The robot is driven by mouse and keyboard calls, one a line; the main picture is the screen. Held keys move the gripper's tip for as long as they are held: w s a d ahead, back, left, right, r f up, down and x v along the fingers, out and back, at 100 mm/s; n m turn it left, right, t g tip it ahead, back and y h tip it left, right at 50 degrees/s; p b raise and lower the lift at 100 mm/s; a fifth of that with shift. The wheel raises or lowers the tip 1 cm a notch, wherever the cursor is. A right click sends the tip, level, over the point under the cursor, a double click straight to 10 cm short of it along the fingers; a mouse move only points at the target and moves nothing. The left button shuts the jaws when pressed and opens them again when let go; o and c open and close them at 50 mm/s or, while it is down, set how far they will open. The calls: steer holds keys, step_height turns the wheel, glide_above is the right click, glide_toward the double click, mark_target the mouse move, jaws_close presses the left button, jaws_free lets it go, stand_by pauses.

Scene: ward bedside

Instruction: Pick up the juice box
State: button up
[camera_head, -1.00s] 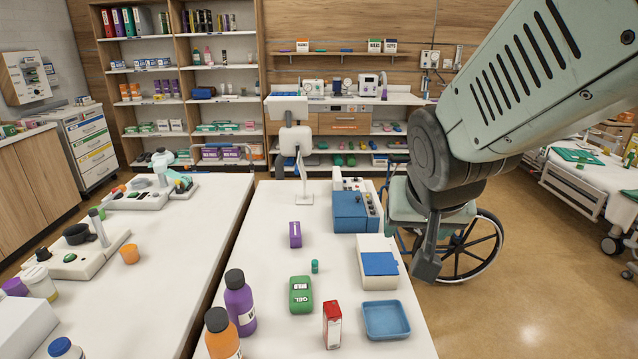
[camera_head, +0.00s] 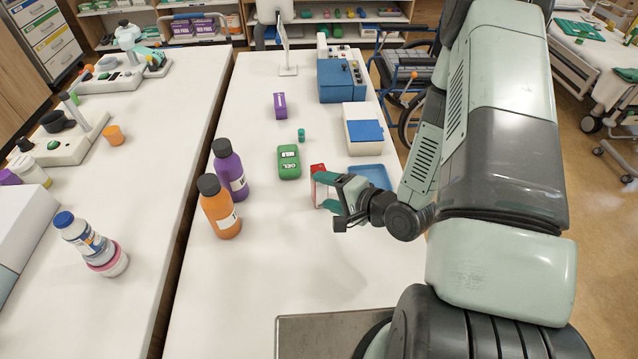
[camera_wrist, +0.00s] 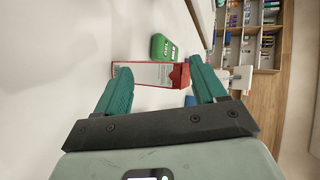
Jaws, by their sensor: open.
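The juice box, a small red and white carton (camera_head: 319,184), stands on the white table (camera_head: 270,270), partly hidden behind my gripper in the head view. My gripper (camera_head: 322,190) is low over the table, right at the box. In the wrist view the carton (camera_wrist: 150,75) lies across the space between the two green fingertips of my gripper (camera_wrist: 160,78). The fingers are wide apart. I cannot tell whether either finger touches the box.
Purple (camera_head: 231,172) and orange (camera_head: 220,210) bottles stand to the left. The table's front middle is clear.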

steer(key=s+a+m+t+y, duration=0.1)
steer(key=s+a+m+t, duration=0.1)
steer(key=a+m, duration=0.15)
steer(key=w+d+m+t+h, duration=0.1)
steer(key=w+m+t+h, duration=0.5)
steer(key=m, duration=1.4)
steer(key=w, duration=0.3)
steer(key=shift+d+f+m, duration=0.15)
steer(key=shift+d+m, duration=0.05)
steer(key=shift+m, duration=0.15)
steer(key=c, duration=1.2)
